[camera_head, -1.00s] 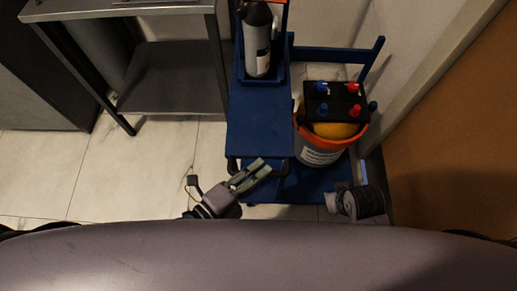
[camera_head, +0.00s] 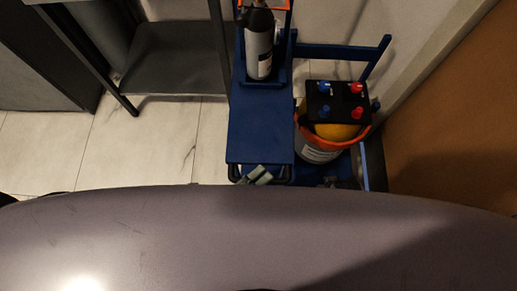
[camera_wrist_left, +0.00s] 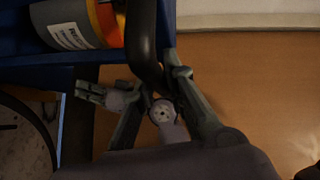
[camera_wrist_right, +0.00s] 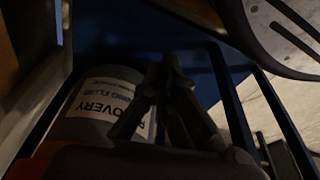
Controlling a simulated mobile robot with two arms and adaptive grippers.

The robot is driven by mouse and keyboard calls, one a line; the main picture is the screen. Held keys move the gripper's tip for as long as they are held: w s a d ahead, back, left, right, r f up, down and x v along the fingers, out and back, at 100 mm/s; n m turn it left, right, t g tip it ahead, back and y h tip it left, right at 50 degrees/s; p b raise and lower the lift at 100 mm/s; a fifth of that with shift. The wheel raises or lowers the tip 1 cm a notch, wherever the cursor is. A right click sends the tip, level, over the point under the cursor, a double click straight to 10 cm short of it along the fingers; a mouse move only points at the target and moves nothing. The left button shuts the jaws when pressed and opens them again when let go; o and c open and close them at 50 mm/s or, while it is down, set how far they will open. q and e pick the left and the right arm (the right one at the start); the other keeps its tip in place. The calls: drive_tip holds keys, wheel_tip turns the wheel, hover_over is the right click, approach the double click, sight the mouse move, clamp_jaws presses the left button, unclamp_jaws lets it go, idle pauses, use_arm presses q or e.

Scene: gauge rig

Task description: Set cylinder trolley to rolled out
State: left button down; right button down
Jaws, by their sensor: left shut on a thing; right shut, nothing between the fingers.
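The blue cylinder trolley (camera_head: 260,125) stands in front of me in the head view, with a dark and silver gas cylinder (camera_head: 259,52) upright at its far end. Its black handle bar is at the near end. My left gripper (camera_head: 259,175) is at this handle, mostly hidden by my body. In the left wrist view, my left gripper (camera_wrist_left: 145,88) is shut around the black handle (camera_wrist_left: 142,40). In the right wrist view, my right gripper (camera_wrist_right: 160,72) is shut and empty, in front of the labelled bucket (camera_wrist_right: 90,125).
The bucket (camera_head: 318,152), with an orange rim, holds a yellow thing and a black block with red and blue knobs (camera_head: 338,102) at the trolley's right. A metal bench (camera_head: 175,60) stands left. A brown panel (camera_head: 450,130) is at right. Tiled floor at left is clear.

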use_arm(q)
drive_tip(key=c, duration=1.6)
unclamp_jaws()
drive_tip(key=shift+a, duration=0.1)
drive_tip(key=v, duration=1.2)
